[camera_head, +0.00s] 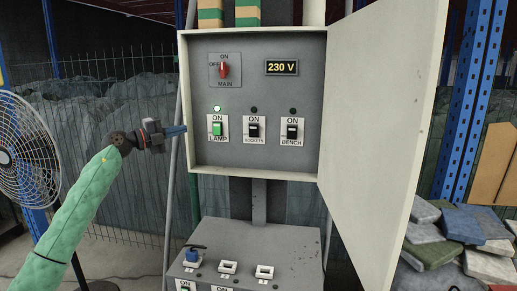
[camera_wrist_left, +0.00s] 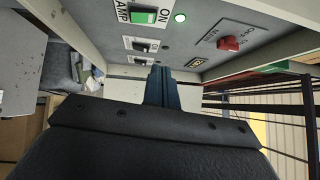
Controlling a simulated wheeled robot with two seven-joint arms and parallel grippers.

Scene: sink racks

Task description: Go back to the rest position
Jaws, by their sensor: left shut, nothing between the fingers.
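My left gripper (camera_head: 183,130) is shut and empty, just left of the open electrical box (camera_head: 185,100) and level with its lower switches. Its shut fingers show in the left wrist view (camera_wrist_left: 158,88), with the box's panel above them. The box holds a red main knob (camera_head: 223,70), a green lamp switch (camera_head: 217,129) with a lit green light above it, and two dark switches for sockets (camera_head: 254,130) and bench (camera_head: 292,132). A display (camera_head: 282,68) reads 230 V. My right gripper is not in view.
The box door (camera_head: 380,110) stands wide open to the right. A fan (camera_head: 22,150) stands at the left and a wire fence (camera_head: 110,80) runs behind. Stacked bags (camera_head: 460,235) lie at the right.

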